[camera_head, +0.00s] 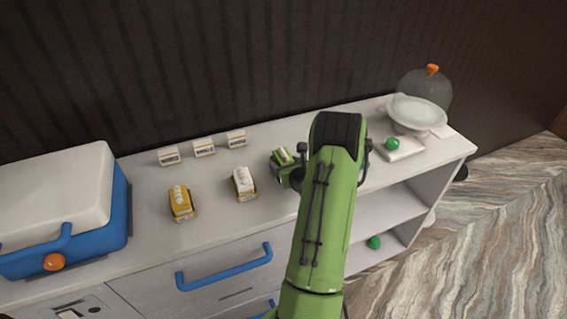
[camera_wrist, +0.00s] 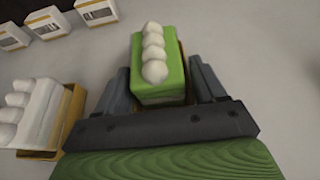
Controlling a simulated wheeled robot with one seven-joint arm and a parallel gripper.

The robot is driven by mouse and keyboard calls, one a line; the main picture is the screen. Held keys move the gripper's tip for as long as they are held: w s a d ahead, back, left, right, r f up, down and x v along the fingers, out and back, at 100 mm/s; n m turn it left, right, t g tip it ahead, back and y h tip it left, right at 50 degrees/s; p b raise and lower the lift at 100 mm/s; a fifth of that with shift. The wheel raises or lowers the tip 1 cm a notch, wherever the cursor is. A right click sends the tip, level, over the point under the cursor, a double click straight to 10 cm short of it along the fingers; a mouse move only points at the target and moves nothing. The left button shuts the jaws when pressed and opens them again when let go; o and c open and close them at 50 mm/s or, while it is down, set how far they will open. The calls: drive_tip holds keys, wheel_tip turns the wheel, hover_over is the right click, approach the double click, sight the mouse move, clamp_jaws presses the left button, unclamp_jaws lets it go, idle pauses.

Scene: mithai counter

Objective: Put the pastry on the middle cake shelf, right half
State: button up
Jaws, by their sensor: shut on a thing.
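A green pastry (camera_wrist: 158,88) with a row of white blobs on top is between my gripper's fingers in the wrist view. My gripper (camera_wrist: 163,85) is shut on it. In the head view the green pastry (camera_head: 283,156) shows just left of my arm, over the counter top, and my arm partly hides my gripper (camera_head: 291,172). I cannot tell whether the pastry touches the counter. The open shelves (camera_head: 385,215) are in the right end of the counter, partly hidden by my arm.
A white pastry (camera_head: 244,183) and a yellow pastry (camera_head: 181,203) stand on the counter, with small label cards (camera_head: 204,147) behind. A blue cooler box (camera_head: 70,205) is at left. A cake stand (camera_head: 415,112) and a green ball (camera_head: 392,143) are at right. Another green ball (camera_head: 375,242) is on a shelf.

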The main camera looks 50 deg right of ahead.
sight(286, 159)
wheel_tip(286, 159, up, 10)
drive_tip(key=p, duration=0.3)
drive_tip(key=shift+p, duration=0.4)
